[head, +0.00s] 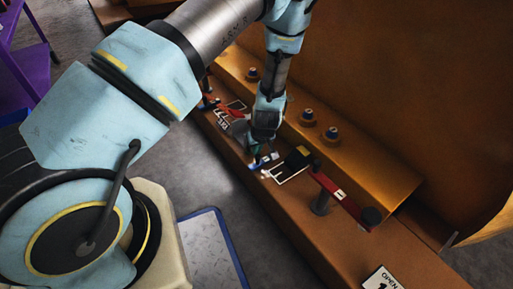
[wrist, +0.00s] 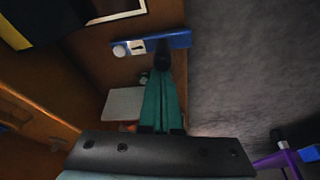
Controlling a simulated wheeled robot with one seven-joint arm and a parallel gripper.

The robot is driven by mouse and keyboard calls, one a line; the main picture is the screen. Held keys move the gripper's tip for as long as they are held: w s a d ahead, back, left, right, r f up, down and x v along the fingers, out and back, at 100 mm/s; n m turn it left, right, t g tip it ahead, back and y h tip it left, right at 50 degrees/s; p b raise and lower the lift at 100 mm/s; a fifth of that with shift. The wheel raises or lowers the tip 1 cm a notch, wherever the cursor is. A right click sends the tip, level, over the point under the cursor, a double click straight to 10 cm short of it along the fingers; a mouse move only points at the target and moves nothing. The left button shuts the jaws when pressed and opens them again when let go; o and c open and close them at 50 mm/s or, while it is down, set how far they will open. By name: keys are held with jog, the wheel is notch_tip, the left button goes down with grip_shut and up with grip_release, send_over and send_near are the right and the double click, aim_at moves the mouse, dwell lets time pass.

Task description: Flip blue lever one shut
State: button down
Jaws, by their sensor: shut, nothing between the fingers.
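The blue lever (wrist: 178,40) is a flat bar with a white label and a pale round spot near its left end in the wrist view. It lies along the top of the brown ledge, and its right end reaches the ledge's edge over the grey floor. In the head view only a small part of the blue lever (head: 263,160) shows below my gripper. My gripper (wrist: 162,62) is shut and empty, its teal fingers together. The dark fingertips overlap the lever's middle; I cannot tell whether they touch. My gripper (head: 256,153) points down in the head view.
A red lever (head: 340,196) on a post stands to the right, and another red lever (head: 230,111) lies behind left. A white-edged plate with a yellow and black block (head: 297,157) sits beside the blue lever. Bolts (head: 308,116) line the raised step. A purple frame (head: 30,60) stands left.

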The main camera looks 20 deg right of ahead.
aim_at(260, 161)
jog(key=shift+s+r+n+p, duration=0.1)
jog(key=shift+s+n+p, duration=0.1)
jog(key=shift+n+p, duration=0.3)
jog(key=s+n+y+p, duration=0.1)
jog(key=n+p, duration=0.1)
jog(key=p, duration=0.1)
jog(key=shift+s+d+r, duration=0.15)
jog(key=shift+s+r, duration=0.05)
jog(key=n+p, duration=0.1)
jog(key=s+n, duration=0.1)
jog(key=n+y+p, duration=0.1)
jog(key=shift+s+d+f+n+p, duration=0.2)
jog(key=shift+s+d+n+p, duration=0.1)
jog(key=shift+s+d+n, duration=0.1)
jog(key=n, duration=0.1)
jog(key=s+d+n+g+b, duration=0.1)
jog(key=n, duration=0.1)
jog(key=n+y, duration=0.1)
jog(key=shift+s+d+f+n+g, duration=0.2)
jog(key=shift+s+d+n+g, duration=0.05)
jog(key=shift+n+g, duration=0.05)
jog(key=d+n+b, duration=0.1)
jog(key=n, duration=0.1)
jog(key=s+d+n+g+y+b, duration=0.1)
jog(key=n, duration=0.2)
jog(key=shift+d+r, duration=0.1)
jog(key=shift+d, duration=0.45)
jog(key=shift+r, duration=0.15)
